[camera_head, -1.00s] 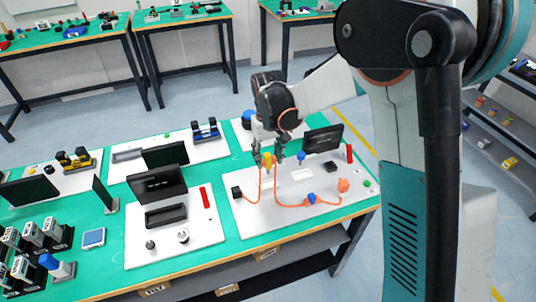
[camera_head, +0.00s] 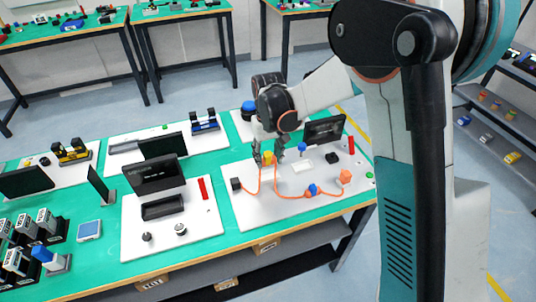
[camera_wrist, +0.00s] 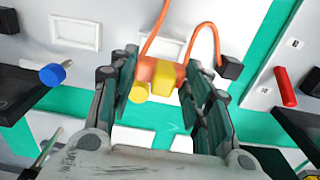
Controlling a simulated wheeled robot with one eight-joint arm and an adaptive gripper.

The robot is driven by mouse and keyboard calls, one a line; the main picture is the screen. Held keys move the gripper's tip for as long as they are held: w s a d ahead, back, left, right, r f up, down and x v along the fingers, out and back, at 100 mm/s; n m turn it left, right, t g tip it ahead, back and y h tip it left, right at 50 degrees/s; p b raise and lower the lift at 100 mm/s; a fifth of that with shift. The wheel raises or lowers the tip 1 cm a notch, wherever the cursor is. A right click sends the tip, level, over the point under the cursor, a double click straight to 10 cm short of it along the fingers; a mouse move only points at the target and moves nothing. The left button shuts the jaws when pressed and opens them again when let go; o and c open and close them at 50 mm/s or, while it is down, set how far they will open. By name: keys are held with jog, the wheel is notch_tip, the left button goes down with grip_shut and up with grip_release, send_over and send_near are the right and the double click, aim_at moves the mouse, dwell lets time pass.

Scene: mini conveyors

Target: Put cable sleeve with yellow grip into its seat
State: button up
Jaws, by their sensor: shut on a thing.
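The cable sleeve has a yellow grip (camera_wrist: 167,79) and orange ends; an orange cable (camera_wrist: 205,28) runs from it. In the wrist view it lies crosswise between the fingers of my gripper (camera_wrist: 164,90), which are closed on it. In the head view my gripper (camera_head: 268,151) holds the yellow grip (camera_head: 267,158) above the back left part of a white board (camera_head: 250,208). The cable hangs down in front of it. A pale rectangular frame (camera_head: 303,166) lies on the board to the right; I cannot tell if it is the seat. The space under the sleeve is partly hidden.
A blue knob (camera_head: 303,147) and a dark screen (camera_head: 324,130) stand right of my gripper. A red bar (camera_head: 203,188) lies on the neighbouring board.

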aim_at(268, 164)
jog(key=shift+f+b, duration=1.45)
jog(key=shift+f, duration=0.8)
jog(key=shift+f+b, duration=0.85)
jog(key=shift+f, duration=0.2)
jog(key=o, duration=1.1)
jog(key=shift+o, duration=0.2)
notch_tip(268, 164, up, 12)
